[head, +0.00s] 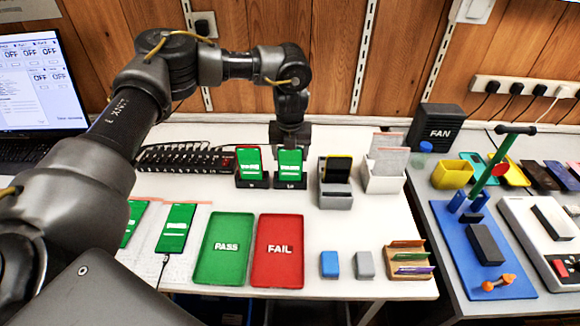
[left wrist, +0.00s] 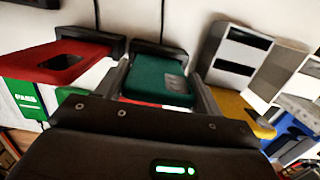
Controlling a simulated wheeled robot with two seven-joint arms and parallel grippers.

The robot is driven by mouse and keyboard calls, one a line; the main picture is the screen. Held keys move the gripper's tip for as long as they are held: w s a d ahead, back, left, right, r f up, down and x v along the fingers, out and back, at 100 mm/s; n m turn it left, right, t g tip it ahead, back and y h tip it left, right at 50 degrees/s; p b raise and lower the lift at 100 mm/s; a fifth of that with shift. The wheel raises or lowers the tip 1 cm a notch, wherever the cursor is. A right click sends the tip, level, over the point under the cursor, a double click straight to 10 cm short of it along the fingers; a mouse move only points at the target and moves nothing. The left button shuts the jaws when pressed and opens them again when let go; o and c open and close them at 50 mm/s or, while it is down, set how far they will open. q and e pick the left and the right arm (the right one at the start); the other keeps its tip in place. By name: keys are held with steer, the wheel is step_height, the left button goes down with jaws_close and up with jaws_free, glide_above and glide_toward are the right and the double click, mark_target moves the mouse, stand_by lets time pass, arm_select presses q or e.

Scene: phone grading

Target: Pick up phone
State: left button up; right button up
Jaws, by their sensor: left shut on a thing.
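Two phones with green screens stand in black stands on the white table: a left phone (head: 249,162) and a right phone (head: 290,163). My left gripper (head: 290,142) comes down from above and is shut on the top of the right phone, which still appears to be at its stand (head: 290,184). In the left wrist view the right phone's teal back (left wrist: 155,80) shows between the two fingers. The left phone shows there as a red-backed phone (left wrist: 72,62) to the left. My right gripper is out of view.
A green PASS tray (head: 224,274) and a red FAIL tray (head: 278,278) lie at the front. More phones (head: 174,228) lie at left on cables. A grey holder (head: 335,200) and a white box (head: 384,184) stand to the right. A black multi-port hub (head: 180,157) sits behind.

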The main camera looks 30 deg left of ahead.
arm_select(q)
steer(key=c, duration=0.5)
steer(key=shift+c, duration=0.2)
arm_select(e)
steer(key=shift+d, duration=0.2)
arm_select(q)
steer(key=shift+r, duration=0.15)
steer(key=s+d+r+b, duration=0.1)
steer(key=s+r+b, duration=0.1)
steer(key=s+r, duration=1)
steer(key=shift+s+r, duration=0.4)
steer(key=shift+s, duration=0.6)
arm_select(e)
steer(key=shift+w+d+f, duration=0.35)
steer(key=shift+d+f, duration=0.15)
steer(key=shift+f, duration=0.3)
